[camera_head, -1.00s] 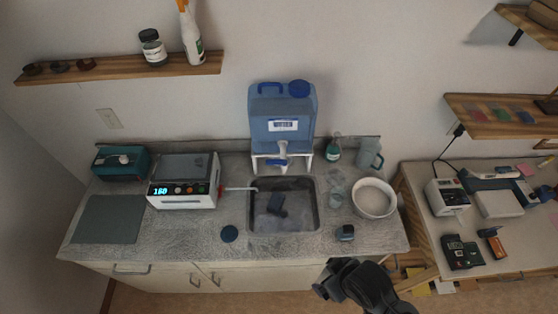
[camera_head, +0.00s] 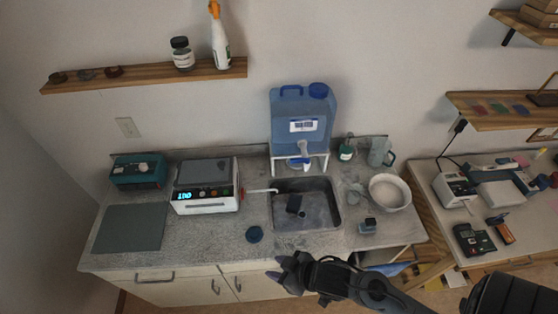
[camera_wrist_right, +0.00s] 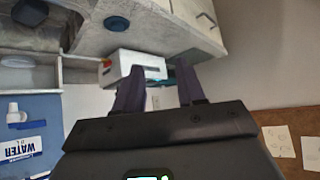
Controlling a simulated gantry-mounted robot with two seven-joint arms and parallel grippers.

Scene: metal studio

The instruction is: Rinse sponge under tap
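A blue water container (camera_head: 303,108) stands on a white stand behind the sink. Its white tap with a blue lever (camera_head: 300,162) points down over the back of the sink (camera_head: 335,222). I cannot tell which, if either, is the sponge. My right gripper (camera_head: 284,272) is in front of the counter's edge, below the sink in the picture. In the right wrist view its fingers (camera_wrist_right: 158,88) are apart with nothing between them. My left gripper is not in view.
A white device (camera_head: 205,203) with a lit display stands left of the sink. A round blue disc (camera_head: 254,234) lies at the sink's front left. A white bowl (camera_head: 390,193), a jug (camera_head: 381,152) and a soap bottle (camera_head: 346,150) stand to the right.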

